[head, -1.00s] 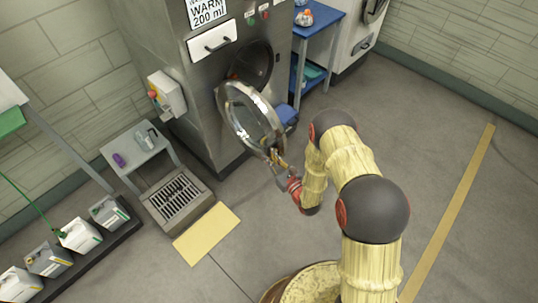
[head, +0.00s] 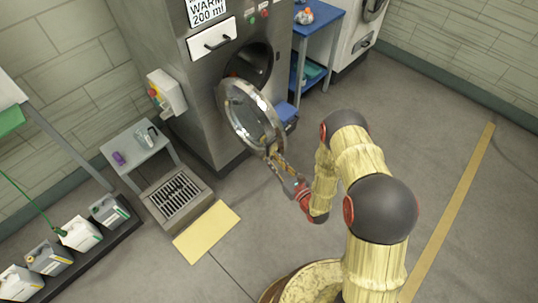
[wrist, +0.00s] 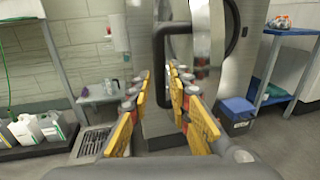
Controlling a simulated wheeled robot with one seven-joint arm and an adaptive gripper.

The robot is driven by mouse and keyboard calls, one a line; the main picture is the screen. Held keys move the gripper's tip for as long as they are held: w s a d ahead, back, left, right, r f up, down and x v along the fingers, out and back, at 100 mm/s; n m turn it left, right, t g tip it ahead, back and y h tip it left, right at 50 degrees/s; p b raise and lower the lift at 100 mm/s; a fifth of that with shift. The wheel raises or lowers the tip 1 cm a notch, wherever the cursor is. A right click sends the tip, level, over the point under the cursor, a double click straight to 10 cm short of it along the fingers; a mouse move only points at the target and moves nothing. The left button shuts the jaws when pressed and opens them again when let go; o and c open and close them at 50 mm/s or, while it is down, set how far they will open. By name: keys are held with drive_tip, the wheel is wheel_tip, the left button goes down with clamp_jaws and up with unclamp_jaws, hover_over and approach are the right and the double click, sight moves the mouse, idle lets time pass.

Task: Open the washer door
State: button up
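The washer (head: 205,110) is a steel machine at the upper middle of the head view. Its round glass door (head: 252,116) stands swung outward, showing the dark drum opening (head: 255,62) behind it. My gripper (head: 273,156) is near the lower edge of the door. In the wrist view my gripper (wrist: 158,75) has its two yellow-padded fingers apart with nothing held between them. The black door handle (wrist: 158,45) stands just ahead of the fingertips, and the door's rim (wrist: 201,35) is seen nearly edge-on.
A small grey table (head: 138,155) and a floor drain (head: 177,198) lie to the left. A blue shelf (head: 318,30) stands right of the washer, with a blue bin (wrist: 237,115) low beside it. The floor at right is clear.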

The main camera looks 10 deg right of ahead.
drive_tip(key=v, duration=0.7)
drive_tip(key=shift+s+d, duration=0.1)
drive_tip(key=shift+s, duration=0.05)
